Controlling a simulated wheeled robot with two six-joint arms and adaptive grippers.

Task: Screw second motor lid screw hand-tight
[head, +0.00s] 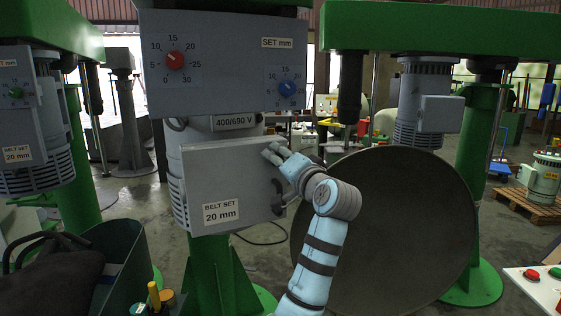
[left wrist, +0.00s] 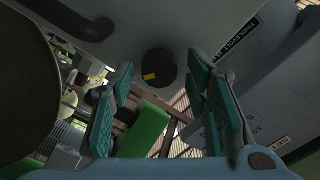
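The grey motor lid (head: 230,186), labelled "BELT SET 20 mm", stands upright on the front of the motor (head: 174,180). My left gripper (head: 273,152) is at the lid's upper right corner. In the left wrist view its two fingers (left wrist: 161,72) are spread wide with nothing between the pads. A dark round piece with a yellow mark (left wrist: 158,66) shows beyond and between the fingertips, against a grey surface; I cannot tell whether it is a screw. A dark fitting (head: 279,199) sits at the lid's right edge. No lid screw is clearly visible. My right gripper is out of view.
A control panel (head: 222,62) with red and blue dials overhangs the lid. A large dark round vessel (head: 400,225) stands to the right behind my arm. A dark green bin (head: 115,262) is at lower left, and a button box (head: 540,290) at lower right.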

